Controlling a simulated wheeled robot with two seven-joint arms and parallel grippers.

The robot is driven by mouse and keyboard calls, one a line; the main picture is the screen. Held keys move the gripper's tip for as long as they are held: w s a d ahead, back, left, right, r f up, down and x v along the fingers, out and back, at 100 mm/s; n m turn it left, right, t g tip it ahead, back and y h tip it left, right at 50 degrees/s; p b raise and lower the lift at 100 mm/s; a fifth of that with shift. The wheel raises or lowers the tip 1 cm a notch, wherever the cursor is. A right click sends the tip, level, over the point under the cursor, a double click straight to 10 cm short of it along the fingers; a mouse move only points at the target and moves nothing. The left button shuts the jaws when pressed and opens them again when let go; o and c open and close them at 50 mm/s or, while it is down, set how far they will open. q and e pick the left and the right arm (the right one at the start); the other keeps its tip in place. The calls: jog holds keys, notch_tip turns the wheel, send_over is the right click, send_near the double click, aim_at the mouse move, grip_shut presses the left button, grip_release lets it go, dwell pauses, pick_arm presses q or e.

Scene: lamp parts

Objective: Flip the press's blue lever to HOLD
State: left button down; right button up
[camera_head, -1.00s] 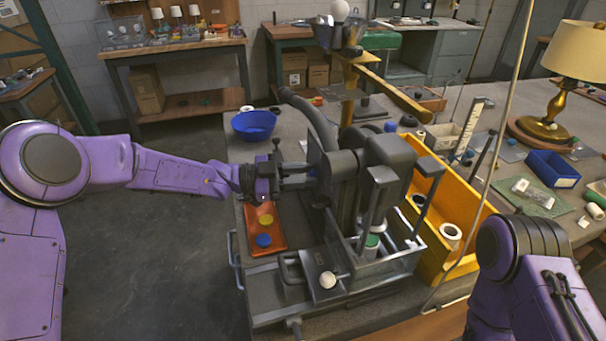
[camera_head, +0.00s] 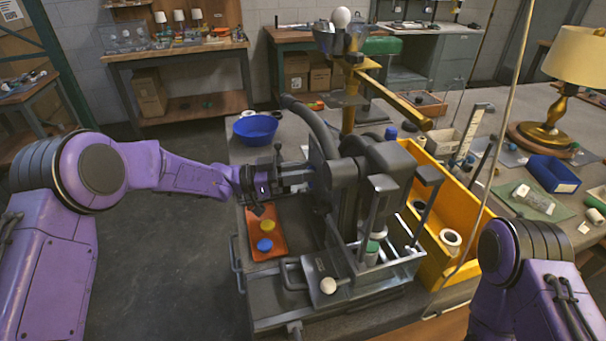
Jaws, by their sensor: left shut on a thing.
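The press (camera_head: 372,185) is a dark grey machine in the middle of the bench, with upright bars and a clear-sided bin at its front. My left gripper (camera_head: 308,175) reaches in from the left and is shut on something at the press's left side. The fingertips and what they hold are small and dark against the press, so I cannot make out the held part. I cannot clearly pick out the blue lever or a HOLD mark. My right arm shows at the lower right; its gripper is out of view.
An orange tray (camera_head: 281,241) with a yellow and a blue disc lies below my left gripper. A blue bowl (camera_head: 255,128) stands behind it. A yellow bin (camera_head: 462,205) is right of the press. A thin pole (camera_head: 505,120) crosses the view. A brass lamp (camera_head: 546,117) stands far right.

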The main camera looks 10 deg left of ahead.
pick_arm(q)
jog(key=shift+w+a+n, duration=0.2)
jog(key=shift+w+n, duration=0.3)
jog(key=shift+n, duration=0.6)
jog(key=c, duration=0.9)
grip_release()
jog(key=shift+b+v, duration=1.2)
jog(key=shift+v, duration=4.1)
